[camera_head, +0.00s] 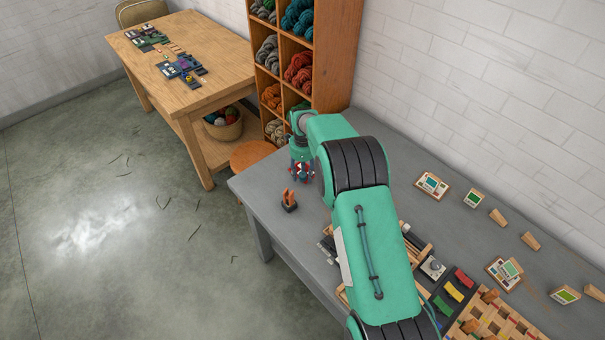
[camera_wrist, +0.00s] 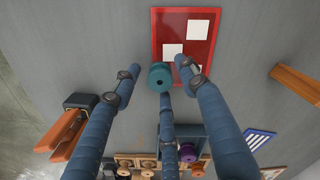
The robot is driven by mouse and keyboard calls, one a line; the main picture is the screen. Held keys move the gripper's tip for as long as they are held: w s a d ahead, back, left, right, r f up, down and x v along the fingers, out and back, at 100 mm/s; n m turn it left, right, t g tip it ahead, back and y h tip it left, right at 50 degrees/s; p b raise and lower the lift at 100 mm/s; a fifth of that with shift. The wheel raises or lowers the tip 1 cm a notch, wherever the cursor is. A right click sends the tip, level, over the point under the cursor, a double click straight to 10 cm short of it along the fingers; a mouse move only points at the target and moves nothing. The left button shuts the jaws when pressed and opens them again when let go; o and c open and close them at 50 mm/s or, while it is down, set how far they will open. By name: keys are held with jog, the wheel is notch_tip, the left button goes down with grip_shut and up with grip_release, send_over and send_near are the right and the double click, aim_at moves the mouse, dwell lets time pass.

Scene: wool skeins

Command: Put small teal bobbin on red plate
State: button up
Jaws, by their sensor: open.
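A small teal bobbin (camera_wrist: 160,77) shows in the wrist view between the fingertips of my gripper (camera_wrist: 159,82). The red plate (camera_wrist: 208,50), with white squares on it, lies just beyond. The bobbin overlaps the plate's lower left edge in this view; I cannot tell whether it rests on the plate or beside it. My gripper's three blue fingers are open around the bobbin, with no clear grip on it. In the head view my gripper (camera_head: 302,172) is low over the grey table's far left end, hiding the bobbin and most of the plate.
An orange pronged item on a dark base (camera_wrist: 66,130) stands left of my fingers; the head view shows it too (camera_head: 289,200). A wooden block (camera_wrist: 296,84) lies right. A purple bobbin (camera_wrist: 187,153) and wooden rack parts lie below. A shelf of skeins (camera_head: 338,45) stands behind.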

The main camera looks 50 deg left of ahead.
aim_at(303, 174)
jog(key=shift+r, duration=0.1)
notch_tip(303, 174, up, 12)
jog(key=p, duration=0.1)
dwell(0.6)
dwell(0.5)
dwell(0.4)
